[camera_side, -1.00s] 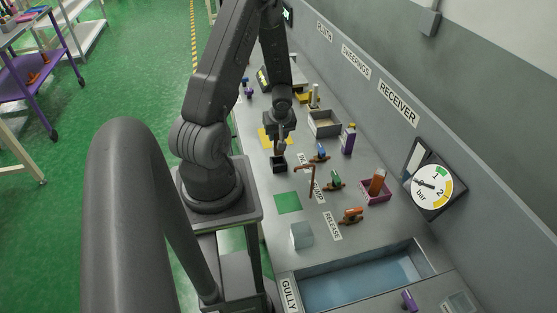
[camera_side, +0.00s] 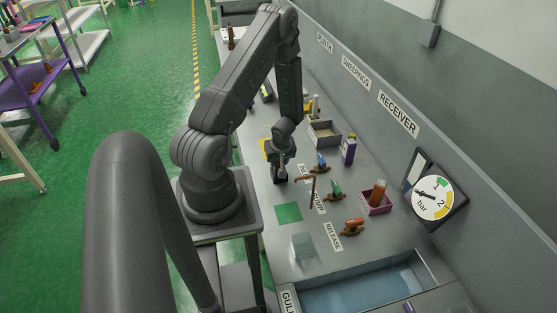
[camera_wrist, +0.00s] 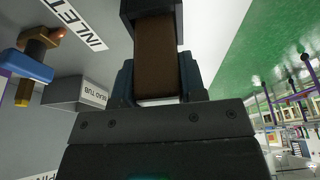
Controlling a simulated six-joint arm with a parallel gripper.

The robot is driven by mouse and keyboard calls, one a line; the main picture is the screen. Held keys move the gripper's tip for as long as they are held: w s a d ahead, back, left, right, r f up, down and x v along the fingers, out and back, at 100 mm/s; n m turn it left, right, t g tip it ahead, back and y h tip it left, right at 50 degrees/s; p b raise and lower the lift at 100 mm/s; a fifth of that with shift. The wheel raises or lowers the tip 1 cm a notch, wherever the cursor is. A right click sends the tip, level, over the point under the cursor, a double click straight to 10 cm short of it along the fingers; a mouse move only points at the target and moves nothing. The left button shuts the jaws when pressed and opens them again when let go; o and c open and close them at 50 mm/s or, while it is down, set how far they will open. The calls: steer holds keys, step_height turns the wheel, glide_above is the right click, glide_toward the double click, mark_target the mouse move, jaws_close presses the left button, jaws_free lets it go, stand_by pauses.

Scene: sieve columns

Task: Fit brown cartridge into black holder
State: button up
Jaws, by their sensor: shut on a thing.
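My gripper (camera_wrist: 158,85) is shut on the brown cartridge (camera_wrist: 157,55), which sits between the two dark fingers in the wrist view. The black holder (camera_wrist: 154,9) is at the top of that view, and its dark walls border the cartridge's far end. The end looks to be at or inside the holder's mouth; how deep I cannot tell. In the side view my gripper (camera_side: 281,160) is directly over the black holder (camera_side: 279,176), low on the bench. There the cartridge is hidden by the fingers.
A green square (camera_side: 288,212) and a clear block (camera_side: 302,244) lie nearer the camera. To the right are a bent brown pipe (camera_side: 311,190), blue, green and orange valve handles, a pink tray (camera_side: 377,204) with an orange-brown cylinder, and a grey tub (camera_side: 324,134). A sunken basin (camera_side: 360,285) is in front.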

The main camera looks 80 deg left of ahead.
steer(key=shift+f, duration=0.1)
steer(key=o, duration=1)
steer(key=w+d+r+m+t, duration=0.1)
steer(key=w+d+r+m, duration=0.1)
steer(key=d+r, duration=0.5)
steer(key=w+d+r+m+y, duration=0.1)
steer(key=w+d+r+m, duration=0.1)
steer(key=r, duration=0.9)
steer(key=w+d+r+m+t, duration=0.1)
steer(key=w+d+r+m, duration=0.1)
steer(key=d+r, duration=0.5)
steer(key=s+d+r+m+t+h, duration=0.1)
steer(key=s+d+r+m, duration=0.1)
steer(key=d+r+m, duration=0.2)
steer(key=s+d+r+m+t+h, duration=0.1)
steer(key=s+d+r+m+h, duration=0.1)
steer(key=d+r, duration=0.4)
steer(key=s+d+r+m+t+h, duration=0.1)
steer(key=s+d+r+m, duration=0.2)
steer(key=d+m, duration=0.3)
steer(key=shift+s+d+r+t, duration=0.15)
steer(key=shift+s+d+r, duration=0.05)
steer(key=shift+d+r, duration=0.25)
steer(key=shift+s+d+r+t, duration=0.15)
steer(key=shift+d+r, duration=0.15)
steer(key=shift+r, duration=0.15)
